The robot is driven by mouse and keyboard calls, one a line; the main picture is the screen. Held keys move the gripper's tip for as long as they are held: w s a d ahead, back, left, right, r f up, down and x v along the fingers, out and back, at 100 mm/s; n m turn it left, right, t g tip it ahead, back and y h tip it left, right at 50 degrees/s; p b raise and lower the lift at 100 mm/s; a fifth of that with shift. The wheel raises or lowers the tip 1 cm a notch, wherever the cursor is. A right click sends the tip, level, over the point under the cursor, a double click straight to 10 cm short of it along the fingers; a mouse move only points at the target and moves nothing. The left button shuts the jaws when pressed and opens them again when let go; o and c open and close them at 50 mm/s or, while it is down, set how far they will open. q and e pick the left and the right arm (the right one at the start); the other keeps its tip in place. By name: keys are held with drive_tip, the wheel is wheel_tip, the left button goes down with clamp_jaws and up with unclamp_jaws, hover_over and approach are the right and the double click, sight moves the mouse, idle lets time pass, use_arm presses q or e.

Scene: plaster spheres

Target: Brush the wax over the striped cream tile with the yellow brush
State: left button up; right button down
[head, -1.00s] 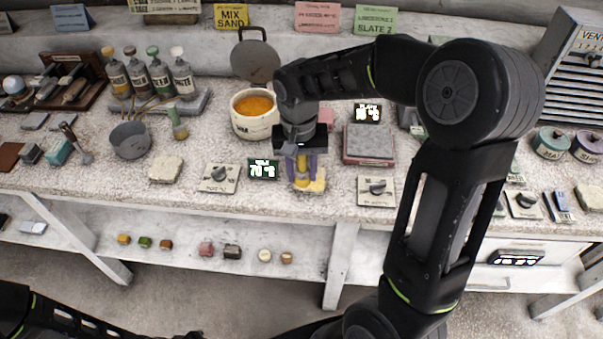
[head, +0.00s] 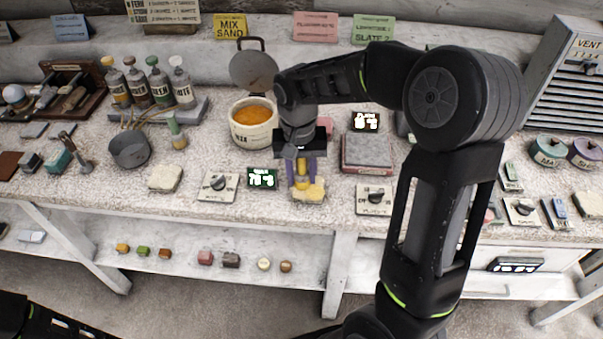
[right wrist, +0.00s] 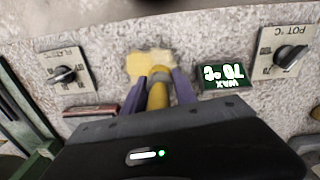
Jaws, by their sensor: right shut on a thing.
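My right gripper (head: 303,170), with purple fingers, is shut on the yellow brush (head: 302,182) over a small slab near the table's front edge. The brush also shows between the fingers in the right wrist view (right wrist: 159,88). The slab, apparently the striped cream tile (head: 316,191), looks yellow and lies flat; the right wrist view shows it as a yellow patch (right wrist: 146,58). I cannot make out stripes, and the brush tip is hard to separate from the tile. The white pot (head: 252,135) holds orange wax (head: 253,112). My left gripper is out of view.
A plain cream slab (head: 165,178) lies left of the pot dial (head: 218,186). The wax display (head: 262,179) reads about 70 °C, close left of the tile. A grey plate (head: 367,151) and plate dial (head: 375,198) stand to the right. Bottles (head: 137,82) stand at left.

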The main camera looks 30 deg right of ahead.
drive_tip(key=shift+s+a+r+p, duration=0.35)
drive_tip(key=shift+s+a+r, duration=0.25)
drive_tip(key=shift+s+r, duration=0.15)
drive_tip(key=shift+f+b, duration=0.6)
drive_tip(key=shift+f, duration=0.2)
idle(0.4)
drive_tip(key=shift+s+a+r, duration=0.15)
drive_tip(key=shift+s+a, duration=0.15)
drive_tip(key=shift+s, duration=0.1)
drive_tip(key=shift+s+a, duration=0.25)
drive_tip(key=shift+s, duration=0.1)
idle(0.4)
